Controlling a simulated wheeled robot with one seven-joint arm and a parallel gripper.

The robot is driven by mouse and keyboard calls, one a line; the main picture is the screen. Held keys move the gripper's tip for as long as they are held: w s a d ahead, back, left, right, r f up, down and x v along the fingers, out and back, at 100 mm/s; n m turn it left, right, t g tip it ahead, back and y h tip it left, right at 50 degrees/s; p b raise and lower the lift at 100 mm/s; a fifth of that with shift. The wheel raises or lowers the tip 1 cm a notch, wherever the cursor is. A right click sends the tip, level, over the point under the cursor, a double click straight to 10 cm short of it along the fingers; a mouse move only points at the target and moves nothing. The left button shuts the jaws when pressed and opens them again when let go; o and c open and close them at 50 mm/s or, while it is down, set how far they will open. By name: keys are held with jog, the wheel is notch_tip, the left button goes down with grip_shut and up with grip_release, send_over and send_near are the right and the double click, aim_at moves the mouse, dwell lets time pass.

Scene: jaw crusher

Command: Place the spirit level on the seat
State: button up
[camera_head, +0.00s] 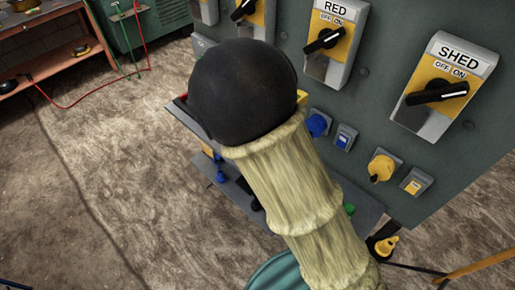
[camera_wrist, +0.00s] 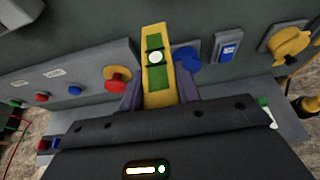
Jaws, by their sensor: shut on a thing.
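The spirit level (camera_wrist: 157,88) is a yellow bar with a green face and a round pale vial. In the wrist view it stands out between the two dark fingers of my gripper (camera_wrist: 160,96), which is shut on it. Behind it is a grey control panel. In the head view my arm and its black wrist hide the gripper and nearly all of the level. A teal rounded surface (camera_head: 284,272) shows at the bottom edge of the head view, partly behind my arm; I cannot tell for sure that it is the seat.
A grey-green cabinet (camera_head: 390,145) with switches marked RED and SHED fills the right. A ledge (camera_head: 243,199) with buttons juts out near my gripper. A red push button (camera_wrist: 117,78) is left of the level. A workbench (camera_head: 45,45) stands far left. Left floor is mostly clear, with a red cable.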

jog(key=shift+s, duration=0.15)
jog(key=shift+s+f, duration=0.1)
jog(key=shift+f, duration=0.1)
notch_tip(320, 180, down, 24)
jog(key=shift+d+r, duration=0.1)
jog(key=shift+r, duration=0.05)
jog(key=shift+f, duration=1.9)
jog(key=shift+f, duration=0.15)
jog(key=o, duration=0.7)
jog(key=shift+o, duration=0.4)
